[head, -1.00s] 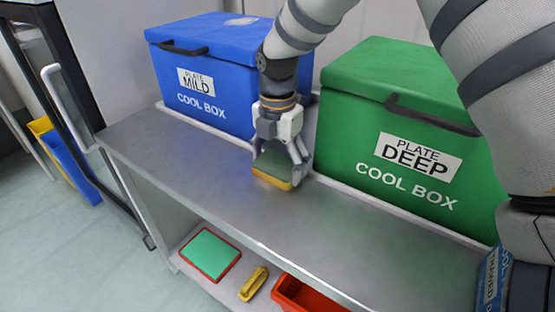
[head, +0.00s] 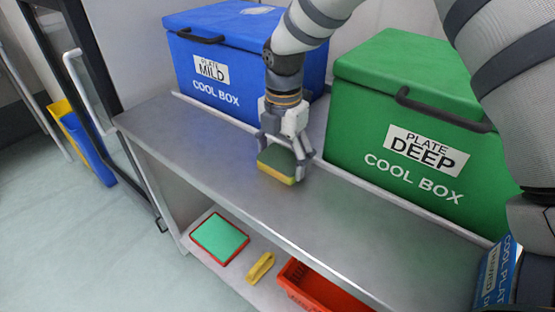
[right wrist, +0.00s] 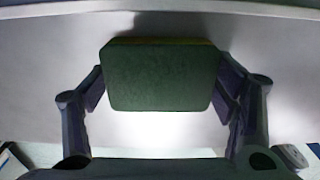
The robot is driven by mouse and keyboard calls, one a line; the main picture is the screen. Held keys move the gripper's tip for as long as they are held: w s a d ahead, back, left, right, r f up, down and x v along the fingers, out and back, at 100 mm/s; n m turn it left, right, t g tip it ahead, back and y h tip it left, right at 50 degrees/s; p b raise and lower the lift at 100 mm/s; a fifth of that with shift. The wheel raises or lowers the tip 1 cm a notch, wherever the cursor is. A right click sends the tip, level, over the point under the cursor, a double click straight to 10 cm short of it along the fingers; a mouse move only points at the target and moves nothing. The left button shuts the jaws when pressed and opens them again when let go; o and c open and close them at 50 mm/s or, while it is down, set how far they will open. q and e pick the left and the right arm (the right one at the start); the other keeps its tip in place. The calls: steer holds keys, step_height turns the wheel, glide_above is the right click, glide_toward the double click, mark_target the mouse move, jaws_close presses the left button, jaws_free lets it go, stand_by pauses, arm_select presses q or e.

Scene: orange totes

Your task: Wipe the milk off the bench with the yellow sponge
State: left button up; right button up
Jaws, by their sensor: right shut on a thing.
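My right gripper (head: 283,150) is shut on the sponge (head: 277,163), at the bench top between the two cool boxes. The sponge has a green top and a yellow lower layer. In the right wrist view the sponge (right wrist: 160,76) sits between the two fingers, green side towards the camera. Its underside is hidden, and I cannot tell whether it touches the metal. The grey metal bench (head: 215,150) shows no clear milk; any under the sponge is hidden. My left gripper is not in view.
A blue cool box (head: 235,80) and a green cool box (head: 400,130) stand along the back of the bench. On the shelf below are a green board in a red tray (head: 219,240), a yellow object (head: 261,267) and a red crate (head: 315,290). The bench front is clear.

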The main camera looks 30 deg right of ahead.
steer(key=shift+w+d+f, duration=0.1)
steer(key=shift+w+d, duration=0.1)
steer(key=shift+d, duration=0.3)
steer(key=shift+w+d, duration=0.15)
steer(key=shift+d, duration=0.35)
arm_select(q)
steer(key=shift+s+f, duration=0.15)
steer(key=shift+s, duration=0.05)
arm_select(e)
step_height(320, 180, up, 6)
steer(key=shift+r+p, duration=0.1)
steer(key=shift+p, duration=0.5)
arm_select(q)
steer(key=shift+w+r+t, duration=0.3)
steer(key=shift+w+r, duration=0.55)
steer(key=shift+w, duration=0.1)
arm_select(e)
steer(key=shift+r, duration=1.5)
